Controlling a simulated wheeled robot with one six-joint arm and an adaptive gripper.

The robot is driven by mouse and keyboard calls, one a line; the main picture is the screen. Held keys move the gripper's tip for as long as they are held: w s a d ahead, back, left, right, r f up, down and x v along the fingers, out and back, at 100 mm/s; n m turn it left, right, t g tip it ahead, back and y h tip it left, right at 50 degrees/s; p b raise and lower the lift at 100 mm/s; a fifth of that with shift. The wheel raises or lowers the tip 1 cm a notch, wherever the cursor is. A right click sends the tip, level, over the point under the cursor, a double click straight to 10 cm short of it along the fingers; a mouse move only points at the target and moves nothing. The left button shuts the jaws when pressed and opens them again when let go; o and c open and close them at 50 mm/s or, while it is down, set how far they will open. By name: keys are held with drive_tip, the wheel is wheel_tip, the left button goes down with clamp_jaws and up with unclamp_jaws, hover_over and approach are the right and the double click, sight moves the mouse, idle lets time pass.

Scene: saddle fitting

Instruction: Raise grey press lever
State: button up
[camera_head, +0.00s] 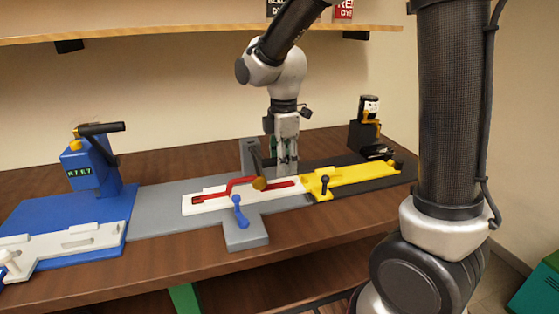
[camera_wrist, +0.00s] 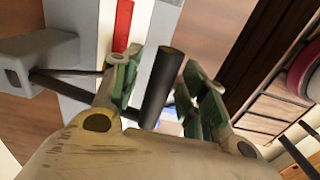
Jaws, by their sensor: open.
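The grey press stands at the middle of the bench, with an upright grey post (camera_head: 249,150) at its back and a grey base (camera_head: 246,232) at its front. Its dark lever comes forward from the post and ends in a handle (camera_head: 259,184) low over the white fixture. In the wrist view the black cylindrical handle (camera_wrist: 163,85) lies between my green-padded fingers, on a thin rod from the grey post (camera_wrist: 35,62). My gripper (camera_head: 284,168) is open and points down beside the lever; it also shows in the wrist view (camera_wrist: 160,68). Contact with the handle cannot be told.
A white fixture (camera_head: 215,206) with a red strip (camera_head: 238,184) lies under the lever. A blue clamp handle (camera_head: 240,211) is in front. A yellow fixture (camera_head: 365,174) and black press (camera_head: 364,130) are right, a blue press (camera_head: 88,165) left. A shelf (camera_head: 180,22) hangs above.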

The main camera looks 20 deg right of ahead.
drive_tip(key=c, duration=0.8)
drive_tip(key=shift+w+r, duration=0.2)
drive_tip(key=shift+r, duration=0.7)
drive_tip(key=shift+w+r, duration=0.35)
drive_tip(key=shift+r, duration=0.4)
drive_tip(key=shift+w+r, duration=0.3)
drive_tip(key=shift+r, duration=0.45)
drive_tip(key=shift+o, duration=0.5)
drive_tip(key=shift+w+r, duration=0.45)
drive_tip(key=shift+r, duration=0.15)
drive_tip(key=shift+w+r, duration=0.4)
drive_tip(key=shift+r, duration=0.2)
drive_tip(key=shift+w+r, duration=0.1)
drive_tip(key=shift+r, duration=0.05)
drive_tip(key=shift+c, duration=0.5)
drive_tip(key=shift+w+r, duration=1.35)
drive_tip(key=shift+r, duration=0.25)
drive_tip(key=shift+o, duration=0.5)
drive_tip(key=shift+r, duration=0.1)
drive_tip(key=shift+o, duration=0.2)
drive_tip(key=shift+w, duration=0.1)
